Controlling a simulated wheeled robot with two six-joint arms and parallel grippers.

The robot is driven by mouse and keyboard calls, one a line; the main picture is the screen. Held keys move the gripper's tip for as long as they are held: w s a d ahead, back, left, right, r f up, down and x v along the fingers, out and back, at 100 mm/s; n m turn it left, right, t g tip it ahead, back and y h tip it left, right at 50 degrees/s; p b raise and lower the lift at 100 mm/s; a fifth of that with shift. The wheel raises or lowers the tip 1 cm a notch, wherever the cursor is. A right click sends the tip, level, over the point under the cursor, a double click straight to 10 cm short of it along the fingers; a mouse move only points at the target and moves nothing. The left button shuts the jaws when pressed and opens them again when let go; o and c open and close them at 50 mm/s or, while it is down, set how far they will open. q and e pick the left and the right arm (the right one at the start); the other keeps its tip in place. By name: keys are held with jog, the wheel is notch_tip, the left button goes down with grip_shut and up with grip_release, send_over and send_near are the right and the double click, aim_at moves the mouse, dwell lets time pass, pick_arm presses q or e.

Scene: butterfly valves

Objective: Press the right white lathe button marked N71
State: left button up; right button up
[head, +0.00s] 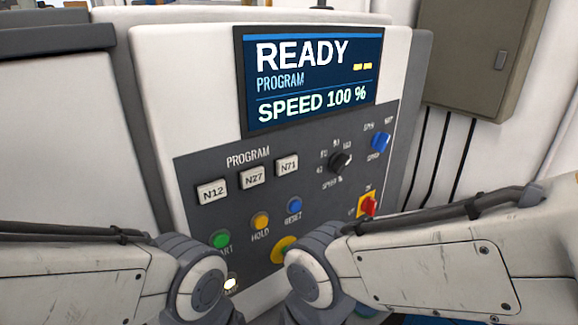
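The white button marked N71 (287,166) is the rightmost of three white buttons in the PROGRAM row on the grey control panel (190,166). The buttons N27 (253,177) and N12 (212,191) are to its left. The screen (312,75) above reads READY, PROGRAM with two yellow dashes, and SPEED 100 %. My left and right arms reach in low from both sides, below the white buttons. Neither gripper's fingertips show. The N71 button is unobstructed and nothing touches it.
Below the row are a green START button (221,239), a yellow HOLD button (261,221) and a blue RESET button (295,204). A black speed knob (341,162), a blue knob (380,142) and a red switch (368,206) are at right. My arms partly cover the panel's lower part.

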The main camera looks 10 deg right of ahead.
grip_shut()
dwell(1.5)
